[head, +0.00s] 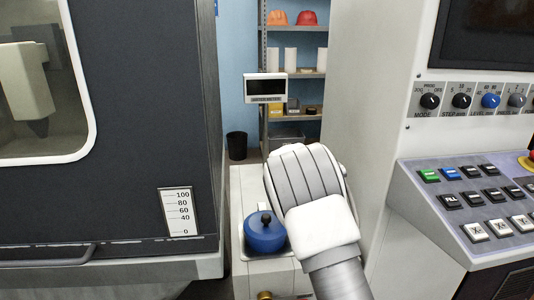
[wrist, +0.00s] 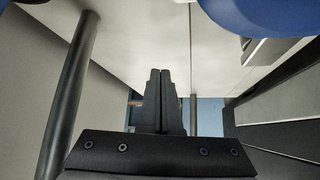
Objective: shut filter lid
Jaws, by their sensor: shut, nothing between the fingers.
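A blue round filter canister or lid (head: 265,232) with a dark knob sits on a white unit (head: 272,276) in the head view. I cannot tell from here whether its lid is fully seated. My arm reaches up just right of it and hides my gripper in that view. In the wrist view my gripper (wrist: 161,76) has its dark fingers together and empty.
A dark machine cabinet (head: 140,120) with a level scale stands close on the left. A control panel (head: 485,205) with buttons stands on the right. The arm is in the narrow gap between them. A shelf (head: 292,110) and black bin (head: 237,145) are behind.

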